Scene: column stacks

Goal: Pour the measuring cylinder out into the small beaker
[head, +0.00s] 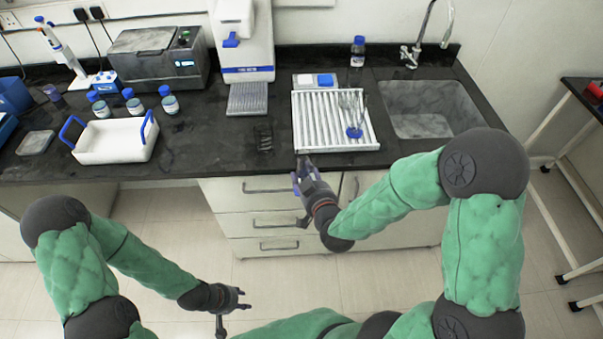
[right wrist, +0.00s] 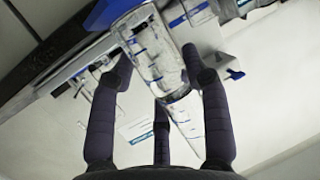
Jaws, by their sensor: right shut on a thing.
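In the right wrist view a clear measuring cylinder (right wrist: 155,50) with blue marks and a blue base lies tilted between the fingers of my right gripper (right wrist: 160,95), which is shut on it. In the head view my right gripper (head: 305,172) is at the counter's front edge, below the white ribbed rack; the cylinder is hard to make out there. Clear glassware (head: 347,101) stands on that rack, beside a piece with a blue base (head: 354,132); I cannot tell which is the small beaker. My left gripper (head: 243,298) hangs low over the floor, open and empty.
The white ribbed rack (head: 312,128) lies left of the sink (head: 432,105). A white tub with blue handles (head: 112,142) and several blue-capped bottles (head: 134,102) stand farther left. The counter between tub and dark rack is mostly clear.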

